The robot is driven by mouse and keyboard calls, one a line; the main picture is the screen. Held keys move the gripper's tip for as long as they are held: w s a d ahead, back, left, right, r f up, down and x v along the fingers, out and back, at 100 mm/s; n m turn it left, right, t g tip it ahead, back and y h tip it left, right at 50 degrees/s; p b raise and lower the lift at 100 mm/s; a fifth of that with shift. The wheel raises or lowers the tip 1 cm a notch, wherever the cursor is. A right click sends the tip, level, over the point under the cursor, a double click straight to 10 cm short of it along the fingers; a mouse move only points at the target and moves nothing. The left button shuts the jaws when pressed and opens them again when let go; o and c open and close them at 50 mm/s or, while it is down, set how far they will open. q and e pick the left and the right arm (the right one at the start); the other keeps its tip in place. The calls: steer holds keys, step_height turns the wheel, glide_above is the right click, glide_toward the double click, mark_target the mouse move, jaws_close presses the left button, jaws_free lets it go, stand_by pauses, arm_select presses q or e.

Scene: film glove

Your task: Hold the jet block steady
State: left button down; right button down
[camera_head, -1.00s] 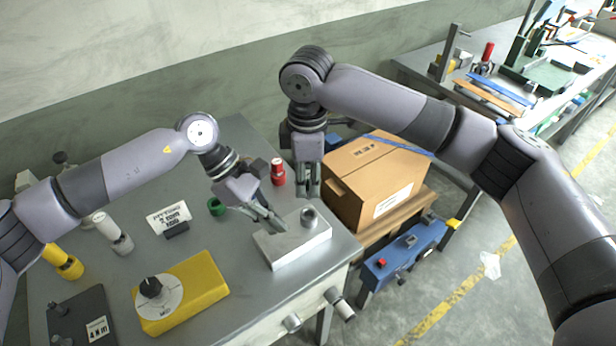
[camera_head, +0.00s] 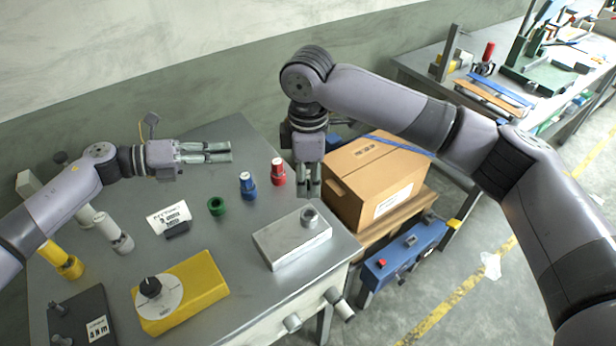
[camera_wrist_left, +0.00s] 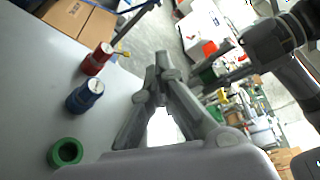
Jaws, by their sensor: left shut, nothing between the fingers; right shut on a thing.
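The jet block, a silver metal block (camera_head: 290,240) with a short grey cylinder (camera_head: 310,216) on top, lies flat near the table's right edge. My right gripper (camera_head: 309,192) points down at the block's far corner, just behind the cylinder. It is shut on the block; the contact itself is mostly hidden. My left gripper (camera_head: 231,152) is shut and empty above the far part of the table, pointing right and clear of the block. Its fingers also show in the left wrist view (camera_wrist_left: 162,75).
A red bottle (camera_head: 278,173), a blue bottle (camera_head: 247,187) and a green ring (camera_head: 216,207) stand left of my right gripper. A yellow box with a dial (camera_head: 205,280) lies in front. A cardboard carton (camera_head: 370,185) stands beyond the table's right edge.

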arm_select(q)
steer(key=w+a+r+n+t+y, duration=0.1)
steer(key=w+a+n+t, duration=0.4)
steer(key=a+n, duration=0.3)
steer(key=shift+a+t, duration=0.3)
steer(key=shift+a, duration=0.8)
